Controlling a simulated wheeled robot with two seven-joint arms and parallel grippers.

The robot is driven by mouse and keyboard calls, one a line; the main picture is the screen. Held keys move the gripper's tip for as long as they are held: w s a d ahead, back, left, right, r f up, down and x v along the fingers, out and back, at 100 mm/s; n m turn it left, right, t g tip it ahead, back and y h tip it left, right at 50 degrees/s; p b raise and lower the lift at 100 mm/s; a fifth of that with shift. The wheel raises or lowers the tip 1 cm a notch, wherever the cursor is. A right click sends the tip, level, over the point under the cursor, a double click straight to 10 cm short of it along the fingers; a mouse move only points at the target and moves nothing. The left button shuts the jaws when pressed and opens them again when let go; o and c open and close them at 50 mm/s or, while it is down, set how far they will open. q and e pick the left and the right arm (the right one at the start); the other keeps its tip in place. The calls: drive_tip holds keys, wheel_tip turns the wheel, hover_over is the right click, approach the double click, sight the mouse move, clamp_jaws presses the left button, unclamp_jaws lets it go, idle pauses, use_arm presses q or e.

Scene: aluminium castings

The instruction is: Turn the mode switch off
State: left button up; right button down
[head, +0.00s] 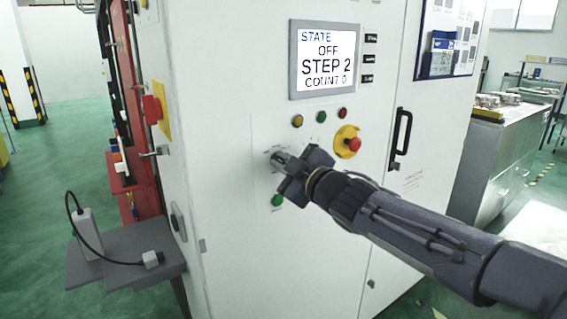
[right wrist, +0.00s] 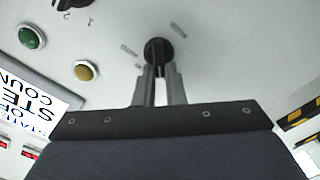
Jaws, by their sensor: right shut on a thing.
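The mode switch (right wrist: 158,50) is a black round knob on the white cabinet front, with small labels around it too blurred to read. My right gripper (head: 279,161) reaches it from the right in the head view and mostly hides the knob there. In the right wrist view the two fingers of my right gripper (right wrist: 158,74) are shut on the knob. The display (head: 325,60) reads STATE OFF, STEP 2, COUNT 0. My left gripper is not in view.
A red emergency button on a yellow base (head: 353,144) sits just right of my gripper. A yellow lamp (head: 297,121) is above. A black door handle (head: 400,137) stands out at right. A grey shelf (head: 120,262) juts out at left.

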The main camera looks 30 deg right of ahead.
drive_tip(key=c, duration=1.5)
unclamp_jaws()
drive_tip(key=shift+s+d+r, duration=0.1)
drive_tip(key=shift+s+r, duration=0.05)
drive_tip(key=shift+s, duration=0.4)
drive_tip(key=s+p, duration=0.2)
drive_tip(key=s, duration=0.4)
drive_tip(key=shift+s+d, duration=0.2)
drive_tip(key=shift+s, duration=0.2)
